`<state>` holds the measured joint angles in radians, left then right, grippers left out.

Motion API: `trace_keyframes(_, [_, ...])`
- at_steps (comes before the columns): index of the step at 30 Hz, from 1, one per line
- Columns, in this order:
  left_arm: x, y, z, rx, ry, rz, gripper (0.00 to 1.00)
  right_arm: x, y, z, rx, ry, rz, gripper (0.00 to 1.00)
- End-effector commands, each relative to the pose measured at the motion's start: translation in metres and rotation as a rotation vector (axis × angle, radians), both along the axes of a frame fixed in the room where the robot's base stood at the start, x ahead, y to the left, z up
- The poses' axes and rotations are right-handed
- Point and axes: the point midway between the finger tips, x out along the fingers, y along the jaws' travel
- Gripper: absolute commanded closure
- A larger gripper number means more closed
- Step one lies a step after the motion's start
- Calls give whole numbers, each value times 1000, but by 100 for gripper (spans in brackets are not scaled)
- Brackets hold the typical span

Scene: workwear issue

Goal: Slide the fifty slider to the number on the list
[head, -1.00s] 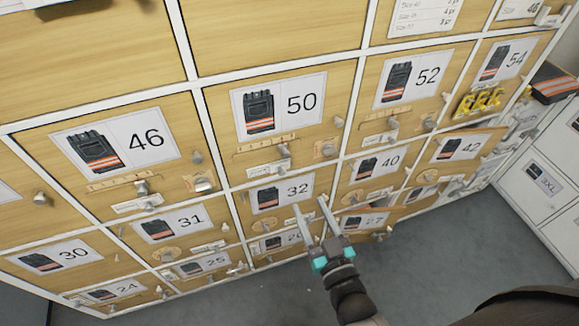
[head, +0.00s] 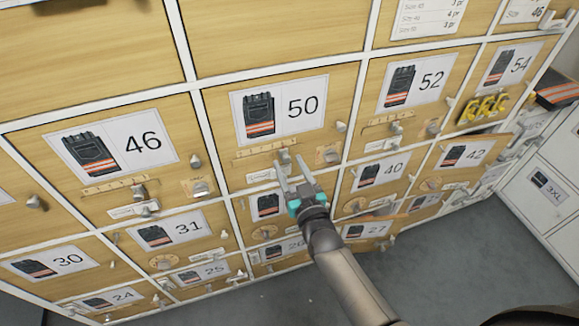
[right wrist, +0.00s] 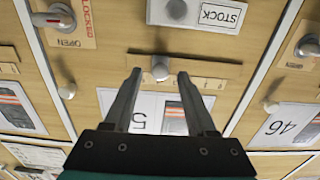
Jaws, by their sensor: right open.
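In the right wrist view, upside down, the knob (right wrist: 160,70) shows near the strip (right wrist: 200,66); the marks are too small to read. My right gripper (head: 288,161) is open, its two fingers pointing at the knob. In the wrist view the fingertips (right wrist: 160,74) lie either side of the knob; contact cannot be told. The list (head: 430,17) is a white sheet at the top right, only partly legible. My left gripper is out of view.
Just below the strip is a STOCK label (right wrist: 219,15) with another knob (right wrist: 176,10). A turning latch (head: 328,155) marked OPEN and LOCKED sits beside it. Neighbouring drawers 46 (head: 25,137) and 52 (head: 433,107) have similar sliders. Grey floor (head: 440,270) is clear at lower right.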

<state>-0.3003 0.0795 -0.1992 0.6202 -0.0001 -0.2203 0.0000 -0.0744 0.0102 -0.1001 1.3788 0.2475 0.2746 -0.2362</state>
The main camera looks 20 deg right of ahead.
Motion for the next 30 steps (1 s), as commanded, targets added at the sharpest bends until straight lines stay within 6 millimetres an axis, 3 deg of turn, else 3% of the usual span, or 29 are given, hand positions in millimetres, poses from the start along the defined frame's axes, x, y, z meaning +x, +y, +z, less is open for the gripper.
trace_keyframes(12, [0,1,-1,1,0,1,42,6,0,0,1,0,0,44])
trace_keyframes(27, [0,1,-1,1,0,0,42,6,0,0,0,0,0,100])
trace_keyframes(30, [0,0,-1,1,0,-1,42,6,0,0,0,0,0,100])
